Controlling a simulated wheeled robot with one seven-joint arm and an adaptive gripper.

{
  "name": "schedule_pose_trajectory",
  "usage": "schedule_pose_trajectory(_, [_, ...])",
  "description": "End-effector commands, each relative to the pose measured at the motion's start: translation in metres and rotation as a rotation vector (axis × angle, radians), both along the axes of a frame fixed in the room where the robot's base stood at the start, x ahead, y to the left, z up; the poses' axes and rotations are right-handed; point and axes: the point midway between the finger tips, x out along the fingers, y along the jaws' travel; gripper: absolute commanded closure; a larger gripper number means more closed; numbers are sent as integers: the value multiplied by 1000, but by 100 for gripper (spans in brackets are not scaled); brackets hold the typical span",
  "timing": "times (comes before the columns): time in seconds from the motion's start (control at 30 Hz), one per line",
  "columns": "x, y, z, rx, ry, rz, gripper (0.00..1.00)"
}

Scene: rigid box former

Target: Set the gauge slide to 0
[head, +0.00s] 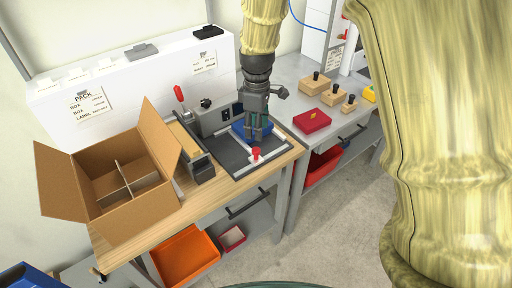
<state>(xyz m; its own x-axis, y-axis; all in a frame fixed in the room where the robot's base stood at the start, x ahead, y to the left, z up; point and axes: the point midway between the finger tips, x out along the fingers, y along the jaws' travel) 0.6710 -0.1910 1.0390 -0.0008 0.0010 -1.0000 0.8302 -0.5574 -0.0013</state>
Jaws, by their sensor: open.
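The box former is a grey machine body (208,118) with a dark bed (229,156) in front, standing on the wooden bench top. A red knob (255,153) stands near the front of the bed beside pale strips; it looks like the gauge slide's handle, but its scale reading is too small to tell. My gripper (258,138) points down just above and behind the red knob, fingers open. I cannot tell whether they touch it. A blue block (239,131) lies on the bed behind the gripper and is partly hidden by it.
An open cardboard box (98,207) with dividers stands to the left. A red-tipped lever (179,94) rises at the machine's left. A red case (312,121) and wooden blocks with black knobs (316,85) sit on the grey table to the right. An orange bin (186,257) is below.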

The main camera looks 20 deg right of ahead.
Motion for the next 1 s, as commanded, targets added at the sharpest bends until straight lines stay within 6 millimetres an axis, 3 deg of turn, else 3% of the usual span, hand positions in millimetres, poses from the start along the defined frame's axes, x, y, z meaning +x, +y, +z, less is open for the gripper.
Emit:
schedule_pose_trajectory(0.7, [-1, -2, -83, 0, 1, -4, 55])
schedule_pose_trajectory(1.0, [-1, -2, -103, -1, 1, -4, 55])
